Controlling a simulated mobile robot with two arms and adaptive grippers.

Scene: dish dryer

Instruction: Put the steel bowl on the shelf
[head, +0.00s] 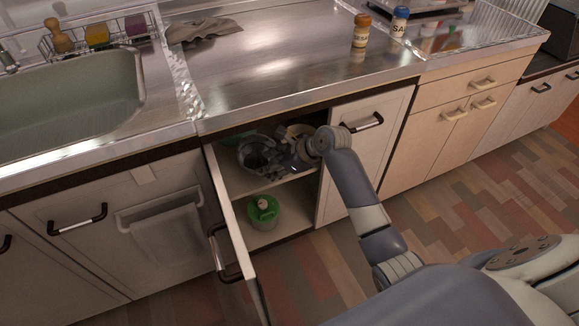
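A grey metal bowl (257,152) shows inside the open cabinet, at the level of the upper shelf (281,180). My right arm reaches into the cabinet from the lower right. My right gripper (284,157) is at the right side of the bowl, very close to it or touching it. The fingers are small, dark and partly merged with the bowl, so I cannot tell whether they are shut on its rim. I also cannot tell whether the bowl rests fully on the shelf. My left gripper is not in view.
The cabinet's left door (231,236) stands open toward me; the right door (362,150) is shut. A green container (263,212) sits on the cabinet floor. Pale dishware (297,131) is behind the gripper. The steel counter (270,60) overhangs the opening.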

